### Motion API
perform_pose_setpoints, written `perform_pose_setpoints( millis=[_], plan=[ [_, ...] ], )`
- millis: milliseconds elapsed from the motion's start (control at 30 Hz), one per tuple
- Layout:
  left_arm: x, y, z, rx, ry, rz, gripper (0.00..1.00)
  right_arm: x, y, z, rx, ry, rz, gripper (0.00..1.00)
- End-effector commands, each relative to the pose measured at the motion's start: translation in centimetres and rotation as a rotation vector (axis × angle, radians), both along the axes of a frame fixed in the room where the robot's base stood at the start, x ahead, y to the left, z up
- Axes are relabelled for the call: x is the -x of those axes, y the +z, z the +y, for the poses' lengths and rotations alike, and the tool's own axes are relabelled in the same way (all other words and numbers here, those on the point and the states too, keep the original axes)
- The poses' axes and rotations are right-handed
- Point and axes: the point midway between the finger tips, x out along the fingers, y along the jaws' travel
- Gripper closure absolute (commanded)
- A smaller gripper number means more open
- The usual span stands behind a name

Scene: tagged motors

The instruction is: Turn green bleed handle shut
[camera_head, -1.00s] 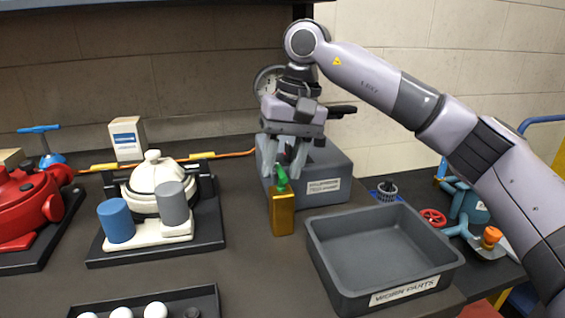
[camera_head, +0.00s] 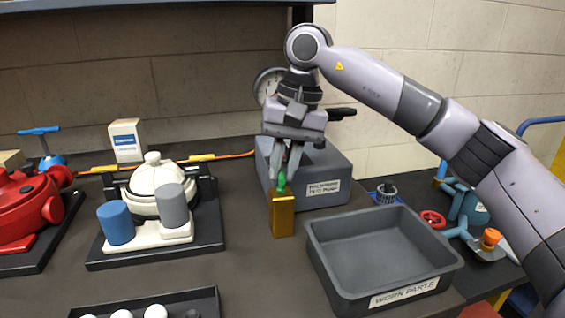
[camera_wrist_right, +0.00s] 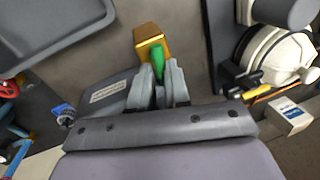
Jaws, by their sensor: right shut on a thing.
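The green bleed handle (camera_head: 282,183) sits on top of an upright gold block (camera_head: 283,215) in the middle of the bench. My right gripper (camera_head: 281,176) comes down from above, its fingers shut on the green handle. In the right wrist view the green handle (camera_wrist_right: 157,62) shows between the two fingertips (camera_wrist_right: 160,82), with the gold block (camera_wrist_right: 151,40) just beyond it. Part of the handle is hidden by the fingers. My left gripper is not in view.
A grey box (camera_head: 325,165) with a label stands right behind the gold block. A grey worn parts bin (camera_head: 385,212) is to the right. A white motor (camera_head: 155,188) on a black base stands left, with a red motor (camera_head: 30,208) beyond. Bare bench lies between the white motor and the block.

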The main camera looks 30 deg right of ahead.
Motion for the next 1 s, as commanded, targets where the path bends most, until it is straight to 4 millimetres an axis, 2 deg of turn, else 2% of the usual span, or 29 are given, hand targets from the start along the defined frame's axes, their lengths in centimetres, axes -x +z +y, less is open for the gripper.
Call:
perform_pose_setpoints(
  millis=[1000],
  plan=[
    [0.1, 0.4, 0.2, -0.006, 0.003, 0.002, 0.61, 1.0, 0.1, -0.3, 0.0, -0.952, -0.003, 1.0]
  ],
)
